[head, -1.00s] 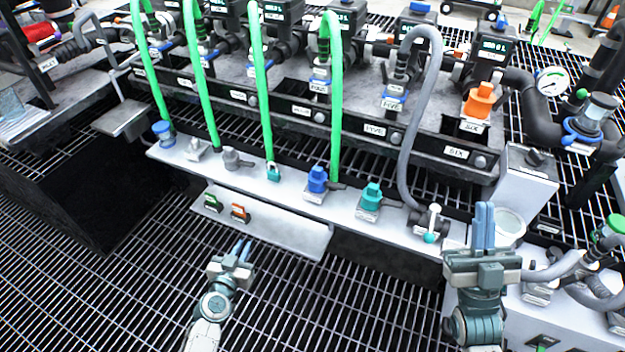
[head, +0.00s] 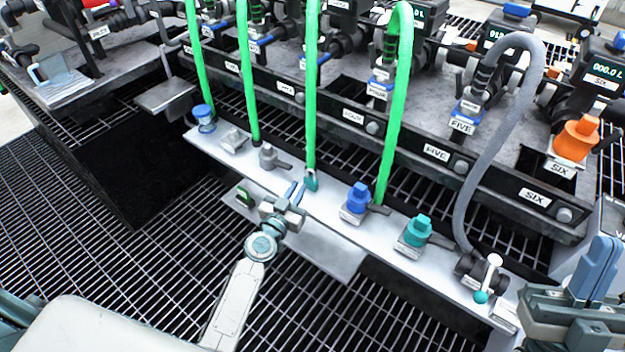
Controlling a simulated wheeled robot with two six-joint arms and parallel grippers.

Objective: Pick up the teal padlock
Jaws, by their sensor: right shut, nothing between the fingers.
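A small teal piece that looks like the teal padlock (head: 311,181) sits on the white ledge at the foot of a green hose. It is too small to make out a shackle. My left gripper (head: 296,189) is just left of and in front of it, fingers pointing toward the ledge. Its two blue fingers look slightly apart with nothing seen between them. I cannot tell whether they touch the teal piece. My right gripper (head: 603,265) is at the right edge, shut and empty, far from the teal piece.
The white ledge (head: 330,208) also carries a blue valve cap (head: 357,197), a teal one (head: 418,230) and a grey-hosed valve (head: 482,268). A green item (head: 245,196) lies on the lower shelf (head: 325,252). Green hoses (head: 312,85) rise close behind my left gripper.

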